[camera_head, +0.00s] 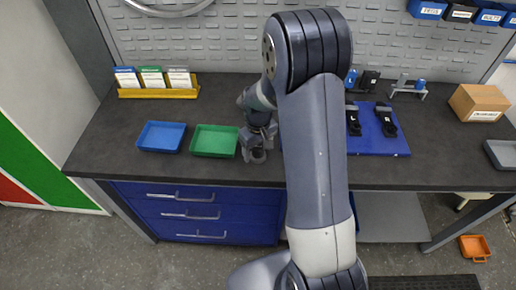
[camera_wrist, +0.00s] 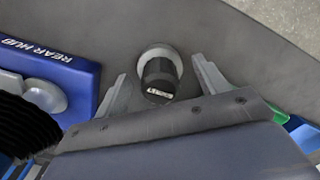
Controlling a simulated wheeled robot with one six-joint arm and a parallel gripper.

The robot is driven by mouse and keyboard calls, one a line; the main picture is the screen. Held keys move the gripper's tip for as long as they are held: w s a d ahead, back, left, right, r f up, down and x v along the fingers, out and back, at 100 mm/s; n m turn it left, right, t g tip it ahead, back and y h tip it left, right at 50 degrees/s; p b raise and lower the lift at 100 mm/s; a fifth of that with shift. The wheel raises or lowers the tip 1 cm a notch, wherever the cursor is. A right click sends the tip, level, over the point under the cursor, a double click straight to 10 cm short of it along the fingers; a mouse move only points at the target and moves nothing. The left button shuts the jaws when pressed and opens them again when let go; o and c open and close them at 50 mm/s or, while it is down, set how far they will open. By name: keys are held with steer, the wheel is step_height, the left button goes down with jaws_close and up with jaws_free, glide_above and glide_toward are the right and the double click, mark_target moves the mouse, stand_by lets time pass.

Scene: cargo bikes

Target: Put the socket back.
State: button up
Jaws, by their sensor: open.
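A short round piece, black at the near end with a pale grey collar and a small white label, looks like the socket (camera_wrist: 161,75). It is on the dark bench top, between and just beyond my gripper's two fingers in the wrist view. My gripper (camera_wrist: 159,67) is open, with a visible gap between each finger and the piece. In the head view my gripper (camera_head: 258,138) points down over the bench, right of the green tray, and the socket (camera_head: 258,156) shows just below it. My arm hides part of the bench behind.
A green tray (camera_head: 214,154) and a blue tray (camera_head: 161,149) stand to the left. A blue board (camera_head: 394,147) with black parts lies to the right; the wrist view shows a blue "REAR HUB" plate (camera_wrist: 84,75). A cardboard box (camera_head: 478,103) stands far right. The bench's front edge is close.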

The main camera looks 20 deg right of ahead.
mark_target(259, 146)
step_height(259, 146, up, 12)
steer(key=shift+r+b, duration=0.15)
steer(key=shift+b, duration=0.2)
steer(key=shift+d, duration=0.1)
stand_by(0.4)
